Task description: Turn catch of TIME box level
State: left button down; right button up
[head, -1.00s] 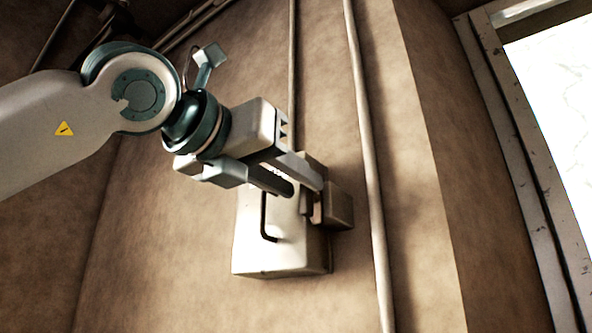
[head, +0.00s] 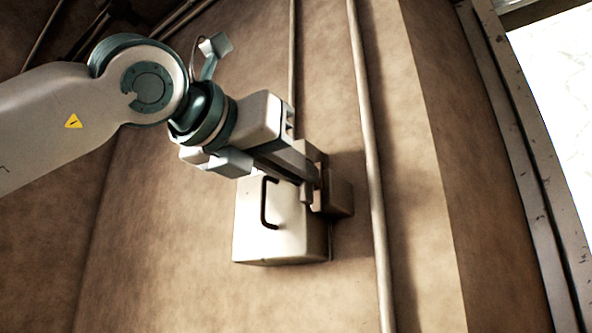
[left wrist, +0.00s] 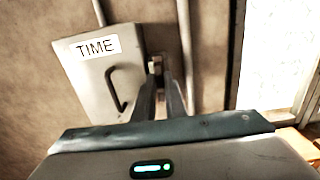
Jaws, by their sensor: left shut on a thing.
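The TIME box (head: 295,235) is a pale box on the wall with a dark bent handle (head: 265,203) on its front. In the left wrist view the box (left wrist: 88,88) carries a white label reading TIME (left wrist: 97,47), and its door looks closed. My left gripper (head: 309,183) is at the box's upper right edge. Its fingers, seen in the left wrist view (left wrist: 164,80), are shut on the small catch (left wrist: 155,66) beside the box. The fingers hide most of the catch, so its angle is hard to tell. My right gripper is not in view.
A small block (head: 340,197) sits at the box's right side. A vertical pipe (head: 370,170) runs down the wall just right of it, and a thinner pipe (head: 292,60) rises above the box. A bright window (head: 560,90) is at far right. The wall below the box is clear.

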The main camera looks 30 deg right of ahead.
pick_arm(q)
jog(key=shift+m, duration=0.3)
jog(key=m, duration=0.5)
jog(key=m+b, duration=0.1)
jog(key=m, duration=1.1)
jog(key=shift+s+d+f, duration=0.15)
jog(key=shift+s+f, duration=0.1)
jog(key=shift+f, duration=0.15)
jog(key=c, duration=1.8)
grip_release()
jog(key=shift+b, duration=0.3)
